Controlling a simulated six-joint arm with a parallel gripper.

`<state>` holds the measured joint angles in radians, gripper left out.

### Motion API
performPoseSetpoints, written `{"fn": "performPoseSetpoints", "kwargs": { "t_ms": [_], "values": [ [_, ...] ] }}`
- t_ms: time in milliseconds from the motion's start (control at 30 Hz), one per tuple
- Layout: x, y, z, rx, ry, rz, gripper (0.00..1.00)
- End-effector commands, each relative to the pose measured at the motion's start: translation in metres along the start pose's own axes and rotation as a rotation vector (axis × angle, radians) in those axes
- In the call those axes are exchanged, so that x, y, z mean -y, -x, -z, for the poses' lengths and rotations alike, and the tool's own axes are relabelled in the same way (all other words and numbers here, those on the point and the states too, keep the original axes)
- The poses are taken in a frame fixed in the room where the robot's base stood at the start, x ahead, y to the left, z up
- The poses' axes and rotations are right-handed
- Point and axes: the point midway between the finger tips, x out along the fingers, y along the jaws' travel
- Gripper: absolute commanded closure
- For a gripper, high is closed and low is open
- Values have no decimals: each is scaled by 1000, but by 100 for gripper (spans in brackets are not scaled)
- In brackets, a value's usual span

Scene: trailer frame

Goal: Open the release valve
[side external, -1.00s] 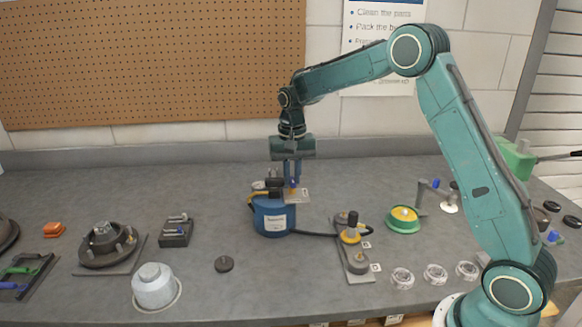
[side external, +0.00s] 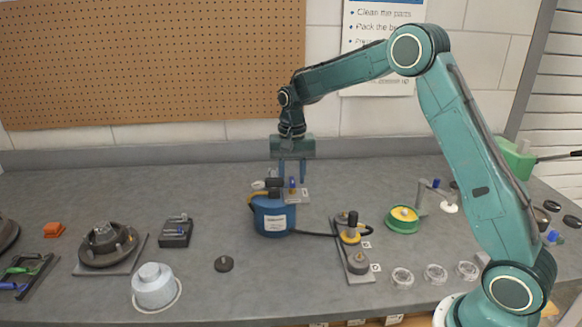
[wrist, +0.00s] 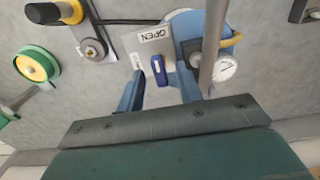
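The release valve has a small blue handle (side external: 292,184) on a light metal plate (side external: 296,196) at the top of a blue tank (side external: 272,222). In the wrist view the blue handle (wrist: 158,66) points roughly up and down the picture, with its upper end towards the word OPEN on the plate (wrist: 133,43). My gripper (side external: 292,178) is over the tank, pointing down. Its fingers are spread with the handle between them. In the wrist view my gripper (wrist: 160,90) shows a gap on both sides of the handle, and it holds nothing.
A round gauge (wrist: 225,68) and a grey upright rod (wrist: 212,45) stand close beside the handle. A black hose runs from the tank to a fixture with a yellow ring (side external: 350,237). A grey metal canister (side external: 155,285) stands at front left.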

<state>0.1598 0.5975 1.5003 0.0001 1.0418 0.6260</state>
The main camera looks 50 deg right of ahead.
Motion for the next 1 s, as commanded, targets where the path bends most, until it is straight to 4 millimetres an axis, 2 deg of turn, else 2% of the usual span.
{"fn": "performPoseSetpoints", "kwargs": {
  "t_ms": [267, 467, 1000],
  "values": [
    [0, 3, 0, 1, 0, 0, 65],
    [0, 20, 0, -2, 0, 1, 65],
    [0, 107, 0, -2, 0, 2, 65]
  ]
}}
